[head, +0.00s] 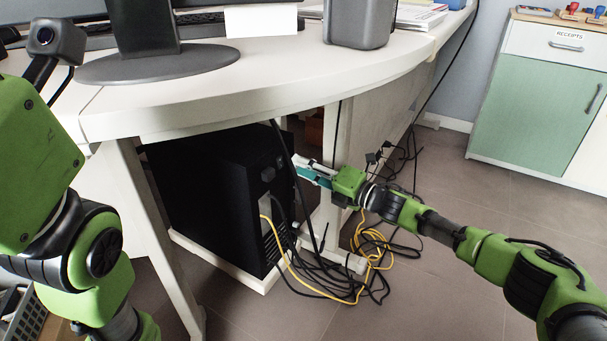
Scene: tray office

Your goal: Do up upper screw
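A black computer tower (205,190) stands under the desk, with its connector side turned to the right. Black cables and a yellow cable (280,245) run from that side. The upper screw is too small to make out in this view. My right gripper (303,168) reaches in from the right, beside the upper part of the tower's connector side. A teal piece shows at its fingers, but I cannot tell what it is or whether the fingers grip it. Any contact with the tower is also unclear. My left arm shows at the left; its gripper is out of view.
The white desk (270,85) overhangs the tower, and its legs (150,230) stand close by. Loose cables (370,265) lie tangled on the floor below my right arm. A green cabinet (530,100) stands at the right.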

